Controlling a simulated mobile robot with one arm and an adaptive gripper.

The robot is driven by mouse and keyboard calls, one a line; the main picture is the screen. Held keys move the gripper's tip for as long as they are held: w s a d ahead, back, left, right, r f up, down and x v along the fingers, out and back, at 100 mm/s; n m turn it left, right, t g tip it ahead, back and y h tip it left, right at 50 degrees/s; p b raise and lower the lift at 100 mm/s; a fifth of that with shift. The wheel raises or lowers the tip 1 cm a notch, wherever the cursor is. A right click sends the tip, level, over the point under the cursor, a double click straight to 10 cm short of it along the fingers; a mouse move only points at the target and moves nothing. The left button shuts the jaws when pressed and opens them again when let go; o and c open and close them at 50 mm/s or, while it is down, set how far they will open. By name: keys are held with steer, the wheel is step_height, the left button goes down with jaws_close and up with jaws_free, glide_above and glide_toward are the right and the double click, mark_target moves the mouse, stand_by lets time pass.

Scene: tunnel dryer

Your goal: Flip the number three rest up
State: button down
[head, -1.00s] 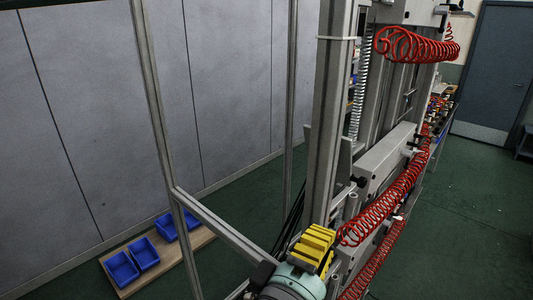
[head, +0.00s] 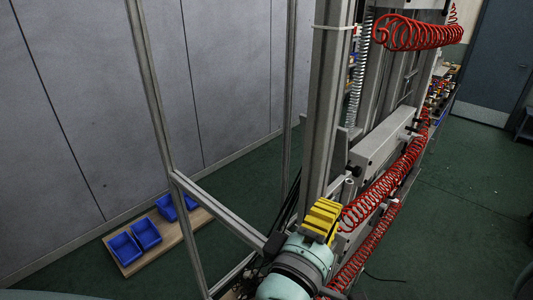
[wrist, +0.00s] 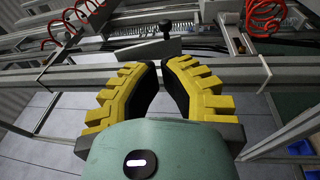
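My gripper (head: 323,216) has yellow ribbed fingers and sits beside the lower part of a grey upright post in the head view. In the wrist view my gripper (wrist: 159,66) has its two fingers apart, with nothing between them. A long grey rail (wrist: 240,74) runs across behind the fingers. A black knob (wrist: 165,29) on a grey plate (wrist: 152,50) shows just beyond the fingertips, apart from them. I see no number on any part, so I cannot tell which part is the number three rest.
A grey metal frame (head: 218,212) stands left of my arm. Red coiled hoses (head: 388,192) hang along the machine on the right. Blue bins (head: 146,234) sit on a wooden board (head: 187,232) on the floor at left. The green floor at right is mostly clear.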

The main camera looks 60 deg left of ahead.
mark_target(355, 171)
steer(key=p+x, duration=0.7)
steer(key=x, duration=0.3)
steer(key=shift+p, duration=0.35)
steer(key=shift+w, duration=0.15)
steer(key=shift+w+f+b, duration=0.15)
steer(key=shift+f+b, duration=0.05)
steer(key=shift+b, duration=0.2)
steer(key=b+x, duration=0.1)
steer(key=b, duration=0.2)
steer(key=shift+w+f, duration=0.1)
steer(key=shift+w, duration=0.2)
steer(key=shift+w+a+r, duration=0.15)
steer(key=shift+r, duration=0.15)
